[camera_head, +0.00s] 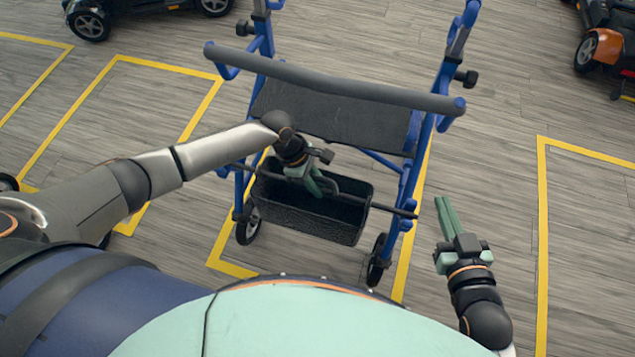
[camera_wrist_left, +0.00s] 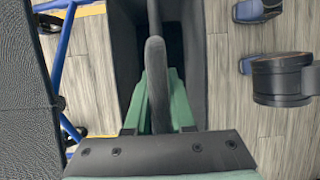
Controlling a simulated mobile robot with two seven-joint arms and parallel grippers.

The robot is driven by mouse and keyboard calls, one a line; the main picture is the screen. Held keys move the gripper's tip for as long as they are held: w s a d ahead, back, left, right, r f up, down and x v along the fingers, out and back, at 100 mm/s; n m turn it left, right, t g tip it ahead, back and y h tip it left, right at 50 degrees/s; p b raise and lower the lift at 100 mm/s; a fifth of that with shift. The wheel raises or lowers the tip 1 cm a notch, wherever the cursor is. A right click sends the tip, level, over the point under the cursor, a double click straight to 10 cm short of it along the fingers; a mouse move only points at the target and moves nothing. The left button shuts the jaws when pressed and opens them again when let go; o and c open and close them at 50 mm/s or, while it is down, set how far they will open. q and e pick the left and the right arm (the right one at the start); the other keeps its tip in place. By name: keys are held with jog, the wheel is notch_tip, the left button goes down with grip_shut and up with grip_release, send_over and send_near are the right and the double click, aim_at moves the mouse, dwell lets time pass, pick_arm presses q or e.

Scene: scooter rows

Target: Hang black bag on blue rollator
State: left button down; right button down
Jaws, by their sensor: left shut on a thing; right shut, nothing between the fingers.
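The blue rollator (camera_head: 436,115) stands upright ahead of me, its dark seat (camera_head: 330,112) tilted in view. The black bag (camera_head: 303,217), open-topped and box-like, is at the rollator's lower front, between its legs. My left gripper (camera_head: 322,187) is shut on the bag's dark handle. In the left wrist view the handle (camera_wrist_left: 156,75) runs between the green fingers, with the bag's wall (camera_wrist_left: 195,65) below. A thin dark bar (camera_head: 383,207) crosses by the bag; I cannot tell whether the handle rests on it. My right gripper (camera_head: 442,205) is shut and empty, right of the rollator.
A grey padded crossbar (camera_head: 335,83) spans the rollator above the seat. Scooters stand at the back left (camera_head: 88,22) and the back right (camera_head: 605,45). Yellow lines mark the wooden floor. The floor on the right is clear.

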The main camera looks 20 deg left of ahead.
pick_arm(q)
jog(key=c, duration=1)
grip_release()
jog(key=shift+c, duration=0.2)
jog(key=o, duration=0.4)
jog(key=shift+c, duration=0.2)
pick_arm(e)
jog(key=shift+s+f, duration=0.15)
jog(key=shift+f, duration=0.05)
pick_arm(q)
jog(key=shift+r, duration=0.15)
jog(key=p+v, duration=0.2)
jog(key=v, duration=0.3)
jog(key=shift+p, duration=0.3)
jog(key=p+v, duration=0.2)
jog(key=v, duration=0.5)
jog(key=shift+r, duration=0.15)
pick_arm(e)
jog(key=s+f+m+g, duration=0.1)
jog(key=s+f+g, duration=0.3)
jog(key=s+f, duration=0.1)
jog(key=shift+s+a+f+g+h, duration=0.3)
jog(key=shift+s+a+f+h, duration=0.15)
jog(key=shift+f, duration=0.15)
